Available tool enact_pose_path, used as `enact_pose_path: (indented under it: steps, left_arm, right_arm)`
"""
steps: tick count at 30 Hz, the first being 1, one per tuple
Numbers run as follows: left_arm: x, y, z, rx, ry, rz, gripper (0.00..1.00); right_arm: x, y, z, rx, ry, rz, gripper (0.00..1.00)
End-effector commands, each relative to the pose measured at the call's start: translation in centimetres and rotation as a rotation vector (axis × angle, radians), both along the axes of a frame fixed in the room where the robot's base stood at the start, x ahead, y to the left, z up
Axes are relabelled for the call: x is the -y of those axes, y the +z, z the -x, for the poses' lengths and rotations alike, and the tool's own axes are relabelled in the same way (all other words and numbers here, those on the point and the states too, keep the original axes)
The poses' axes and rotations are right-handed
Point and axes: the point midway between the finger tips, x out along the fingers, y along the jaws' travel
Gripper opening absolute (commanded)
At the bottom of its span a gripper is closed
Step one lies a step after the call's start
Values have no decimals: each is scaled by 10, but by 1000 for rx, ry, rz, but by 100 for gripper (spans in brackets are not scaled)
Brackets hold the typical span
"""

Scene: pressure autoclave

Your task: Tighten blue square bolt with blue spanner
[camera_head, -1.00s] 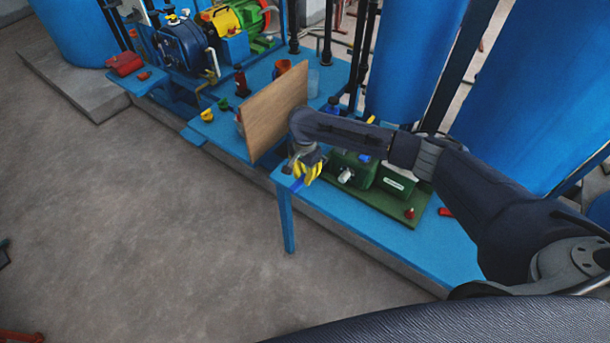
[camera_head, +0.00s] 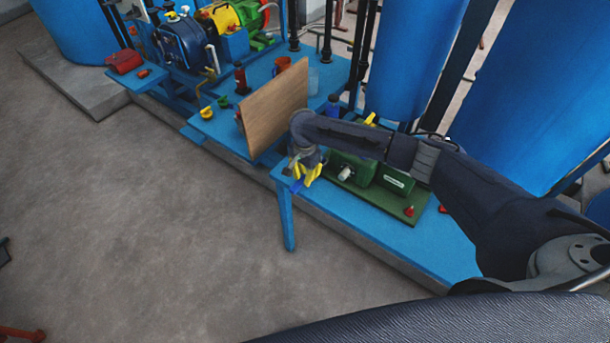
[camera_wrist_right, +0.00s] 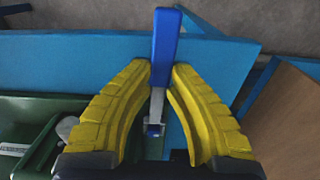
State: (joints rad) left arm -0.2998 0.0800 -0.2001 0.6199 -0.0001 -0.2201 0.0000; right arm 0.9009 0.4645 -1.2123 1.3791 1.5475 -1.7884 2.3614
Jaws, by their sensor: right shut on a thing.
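My right gripper (camera_head: 306,176) has yellow fingers and hangs over the front left corner of the near blue table. In the right wrist view its fingertips (camera_wrist_right: 166,78) are shut on the blue spanner (camera_wrist_right: 165,45). The spanner has a blue handle and a thin metal shaft. A small square metal end shows between the fingers. In the head view a small blue part of the spanner (camera_head: 297,187) shows below the fingers. I cannot make out the blue square bolt for certain in either view. My left gripper is not in view.
A wooden board (camera_head: 275,118) stands upright just left of my right gripper. A green machine (camera_head: 393,180) on a green base sits to the right, partly behind my arm. Blue tanks (camera_head: 415,60) stand behind. The floor in front of the blue table (camera_head: 360,222) is clear.

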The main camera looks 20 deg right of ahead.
Motion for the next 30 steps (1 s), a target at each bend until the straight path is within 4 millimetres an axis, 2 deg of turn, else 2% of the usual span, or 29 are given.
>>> enact_pose_path:
  steps: [7,8,14,23,26,30]
  left_arm:
    - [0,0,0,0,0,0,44]
    - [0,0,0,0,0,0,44]
    - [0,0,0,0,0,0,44]
    - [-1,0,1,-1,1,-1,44]
    - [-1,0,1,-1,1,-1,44]
    - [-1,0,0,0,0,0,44]
  right_arm:
    - [0,-5,0,1,1,-1,0]
    - [0,-5,0,1,1,-1,21]
    - [0,-5,0,1,1,-1,43]
    - [0,-2,0,1,0,0,43]
    - [1,6,-1,1,1,0,43]
    - [1,27,-1,4,2,1,43]
